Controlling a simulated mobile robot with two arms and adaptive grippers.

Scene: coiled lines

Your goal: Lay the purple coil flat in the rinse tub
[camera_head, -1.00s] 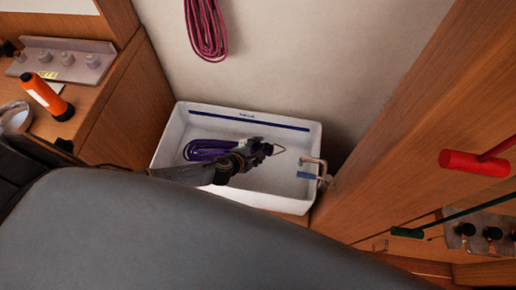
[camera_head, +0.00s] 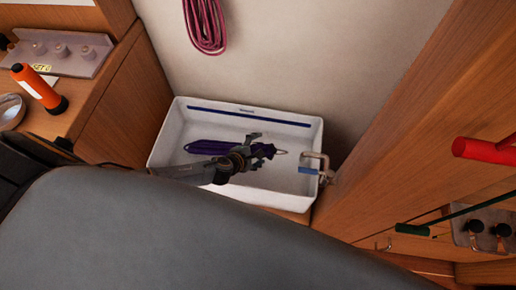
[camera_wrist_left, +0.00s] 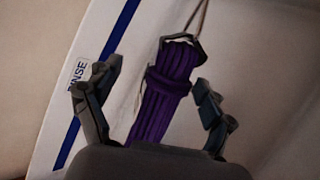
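The white rinse tub (camera_head: 170,132) stands on the floor against the pale wall. The purple coil (camera_head: 208,146) lies in it, lengthwise along the tub floor. A wrap band and a thin light cord loop show at one end of the coil. My left gripper (camera_head: 261,147) is low in the tub at that end. In the left wrist view its two fingers are spread, with the purple coil (camera_wrist_left: 160,105) between them and a gap on each side. My arm hides part of the coil in the head view. My right gripper is not in view.
A metal clamp (camera_head: 318,163) sits on the tub's right rim. A pink coil (camera_head: 205,25) hangs on the wall above. A wooden cabinet with an orange flashlight (camera_head: 38,90) is at left. Wooden panelling with a red-handled tool (camera_head: 485,150) is at right.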

